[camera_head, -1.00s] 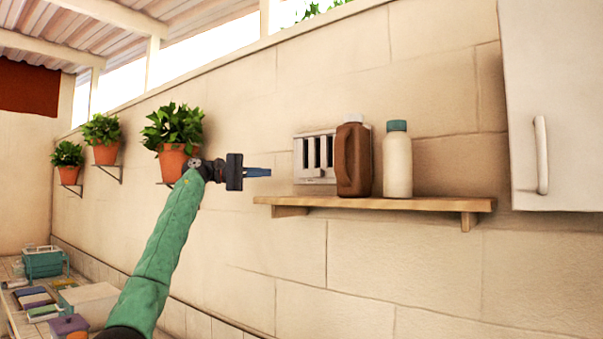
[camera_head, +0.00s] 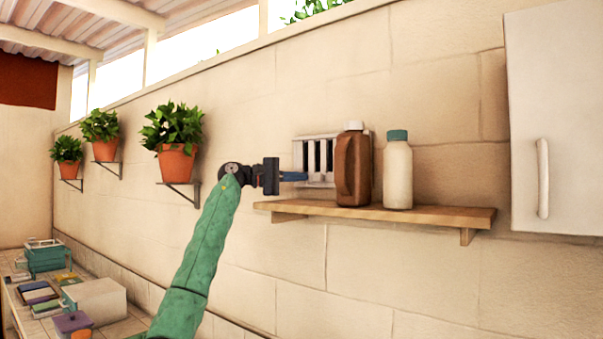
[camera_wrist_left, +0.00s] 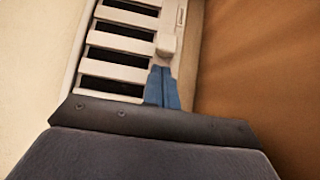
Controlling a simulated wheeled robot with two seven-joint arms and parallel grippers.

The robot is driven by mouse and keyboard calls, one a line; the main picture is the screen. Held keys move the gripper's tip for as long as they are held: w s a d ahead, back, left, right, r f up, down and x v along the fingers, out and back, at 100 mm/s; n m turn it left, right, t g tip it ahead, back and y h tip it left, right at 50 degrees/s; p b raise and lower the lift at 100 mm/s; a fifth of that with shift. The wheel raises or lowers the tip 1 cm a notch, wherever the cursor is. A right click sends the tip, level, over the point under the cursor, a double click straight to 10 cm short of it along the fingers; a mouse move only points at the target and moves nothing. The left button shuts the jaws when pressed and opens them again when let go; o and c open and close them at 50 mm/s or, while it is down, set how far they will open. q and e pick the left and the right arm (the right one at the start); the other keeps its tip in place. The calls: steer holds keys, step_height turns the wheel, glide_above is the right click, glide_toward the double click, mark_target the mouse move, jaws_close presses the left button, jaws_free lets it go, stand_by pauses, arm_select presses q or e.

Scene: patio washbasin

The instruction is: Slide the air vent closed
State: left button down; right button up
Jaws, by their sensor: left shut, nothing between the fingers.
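The white air vent (camera_head: 318,150) is set in the wall just above the wooden shelf, its right part hidden behind the brown jug. Its dark slots show open between white slats in both views. In the left wrist view the vent (camera_wrist_left: 121,45) has a small raised knob (camera_wrist_left: 166,46) on its edge strip. My left gripper (camera_head: 305,176) is shut and empty, its blue fingers at the vent's lower left in the head view. In the left wrist view the fingertips (camera_wrist_left: 161,70) lie right by the knob; I cannot tell if they touch. My right gripper is not in view.
The brown jug (camera_head: 353,170) stands close in front of the vent, with a white bottle (camera_head: 398,174) beside it on the shelf (camera_head: 420,214). A white cabinet (camera_head: 560,120) hangs at right. Potted plants (camera_head: 175,160) hang left. The wall below the shelf is clear.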

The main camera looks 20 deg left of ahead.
mark_target(315, 177)
arm_select(q)
steer(key=shift+s+d, duration=0.2)
steer(key=shift+d, duration=0.5)
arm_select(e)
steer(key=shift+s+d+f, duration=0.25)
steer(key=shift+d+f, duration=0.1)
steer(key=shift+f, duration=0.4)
